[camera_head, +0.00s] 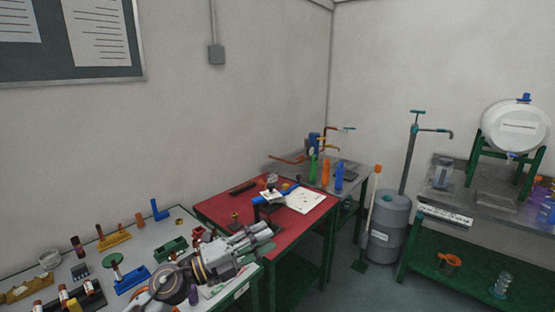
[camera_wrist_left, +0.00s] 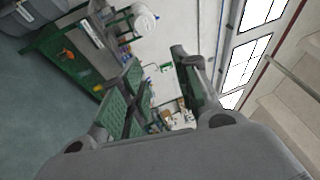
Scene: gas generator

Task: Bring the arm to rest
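My left arm (camera_head: 190,272) comes in from the bottom left of the head view and reaches right over the near tables. My left gripper (camera_head: 262,234) is at its end, in front of the red table top (camera_head: 305,222). In the left wrist view its two green-padded fingers stand apart, and the gripper (camera_wrist_left: 156,66) is open with nothing seen between them. It points toward the far side of the room there. My right arm and gripper are not in view.
A white table (camera_head: 205,222) with several small coloured parts lies under and left of my arm. A grey barrel pump (camera_head: 388,225) stands further right. A green-framed bench (camera_head: 470,250) carries a white tank (camera_head: 517,127). Floor between them is clear.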

